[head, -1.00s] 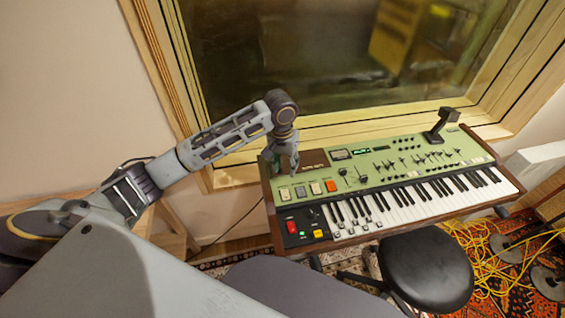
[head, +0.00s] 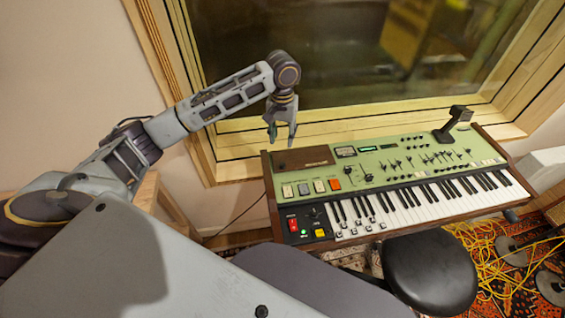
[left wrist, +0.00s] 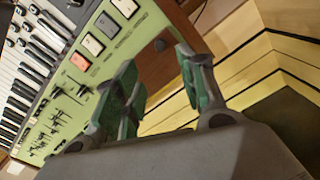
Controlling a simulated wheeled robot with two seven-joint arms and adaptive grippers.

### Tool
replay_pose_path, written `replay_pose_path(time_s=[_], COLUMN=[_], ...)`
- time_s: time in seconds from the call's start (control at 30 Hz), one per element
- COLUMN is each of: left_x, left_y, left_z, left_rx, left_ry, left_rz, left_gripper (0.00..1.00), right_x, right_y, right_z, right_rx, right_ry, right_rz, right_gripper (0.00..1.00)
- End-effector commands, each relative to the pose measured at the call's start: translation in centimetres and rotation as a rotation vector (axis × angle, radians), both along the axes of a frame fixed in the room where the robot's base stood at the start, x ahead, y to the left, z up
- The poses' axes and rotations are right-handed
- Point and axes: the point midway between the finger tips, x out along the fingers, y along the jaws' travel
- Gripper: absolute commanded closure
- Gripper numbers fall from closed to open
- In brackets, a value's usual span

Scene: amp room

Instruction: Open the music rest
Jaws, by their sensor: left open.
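A green keyboard (head: 400,164) with wooden end cheeks stands in front of the window. A dark brown panel (head: 303,160) lies flat at its back left corner; it shows in the left wrist view as a brown surface (left wrist: 165,62). No raised music rest shows, and I cannot tell for certain whether this panel is the rest. My left gripper (head: 282,138) is open and empty, pointing down, above and behind the panel's back edge. In the left wrist view its two green-padded fingers (left wrist: 157,65) are spread apart, with nothing between them. My right gripper is not in view.
A black angled device (head: 455,122) stands on the keyboard's back right. The wooden window frame (head: 350,130) runs close behind the keyboard. A black stool (head: 430,272) stands in front. Yellow cables (head: 485,262) lie on the rug at right.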

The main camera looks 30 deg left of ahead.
Motion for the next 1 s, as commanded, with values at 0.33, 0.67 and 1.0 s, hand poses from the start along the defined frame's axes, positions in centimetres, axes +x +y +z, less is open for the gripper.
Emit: replay_pose_path(time_s=[0.33, 0.67, 1.0], left_x=[-0.1, -0.1, -0.1], left_y=[0.0, 0.0, 0.0], left_z=[-2.8, -7.1, -11.5], left_rx=[0.001, 0.001, 0.001], left_ry=[0.003, 0.002, 0.002], left_rz=[0.000, 0.000, 0.000], left_gripper=[0.59, 0.59, 0.59], right_x=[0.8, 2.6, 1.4], right_y=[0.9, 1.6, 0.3], right_z=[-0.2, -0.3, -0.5], right_rx=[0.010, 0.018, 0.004], right_ry=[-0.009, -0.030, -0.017], right_rz=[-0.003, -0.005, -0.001], right_gripper=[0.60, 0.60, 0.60])
